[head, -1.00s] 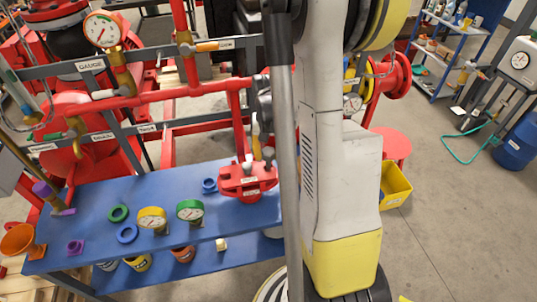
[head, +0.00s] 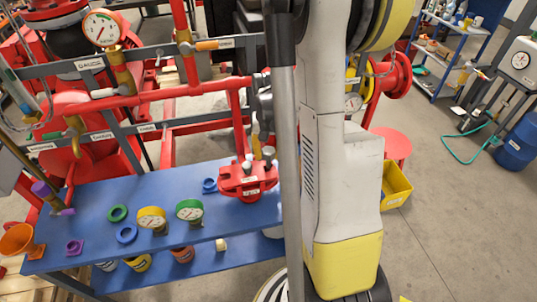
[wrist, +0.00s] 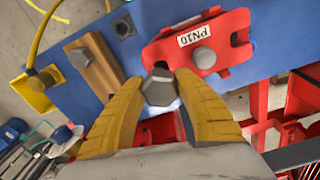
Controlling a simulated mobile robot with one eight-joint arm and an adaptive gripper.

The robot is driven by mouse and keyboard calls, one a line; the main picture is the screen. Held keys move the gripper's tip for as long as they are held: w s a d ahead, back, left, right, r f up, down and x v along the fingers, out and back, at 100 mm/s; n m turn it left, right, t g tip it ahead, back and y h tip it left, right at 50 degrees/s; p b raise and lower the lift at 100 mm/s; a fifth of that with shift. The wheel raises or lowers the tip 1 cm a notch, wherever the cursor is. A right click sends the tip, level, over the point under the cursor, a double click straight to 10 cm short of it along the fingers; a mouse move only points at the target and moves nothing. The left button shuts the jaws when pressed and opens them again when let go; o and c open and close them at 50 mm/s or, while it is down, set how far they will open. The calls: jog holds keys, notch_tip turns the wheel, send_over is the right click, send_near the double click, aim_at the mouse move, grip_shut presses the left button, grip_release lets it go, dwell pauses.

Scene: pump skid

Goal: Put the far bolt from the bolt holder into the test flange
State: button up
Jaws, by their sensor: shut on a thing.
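My gripper (wrist: 161,85) has its yellow fingers closed on a grey hex-headed bolt (wrist: 160,92). The test flange (wrist: 233,24) is the red part labelled PN10, on the blue bench; it also shows in the head view (head: 248,182). The held bolt is at the flange's edge in the wrist view; I cannot tell whether its tip is in a hole. Another grey bolt (wrist: 203,57) stands in the flange beside the label. A wooden block (wrist: 95,68), perhaps the bolt holder, lies left of the flange with a grey hex head (wrist: 82,56) on it. My arm hides part of this in the head view.
Red pipes and a grey rail with labels stand behind.

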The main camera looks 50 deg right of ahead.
aim_at(269, 166)
jog(key=shift+f+b, duration=2.6)
jog(key=shift+f, duration=0.2)
jog(key=o, duration=1.2)
jog(key=shift+r, duration=0.15)
notch_tip(269, 166, up, 12)
jog(key=shift+a+f, duration=0.1)
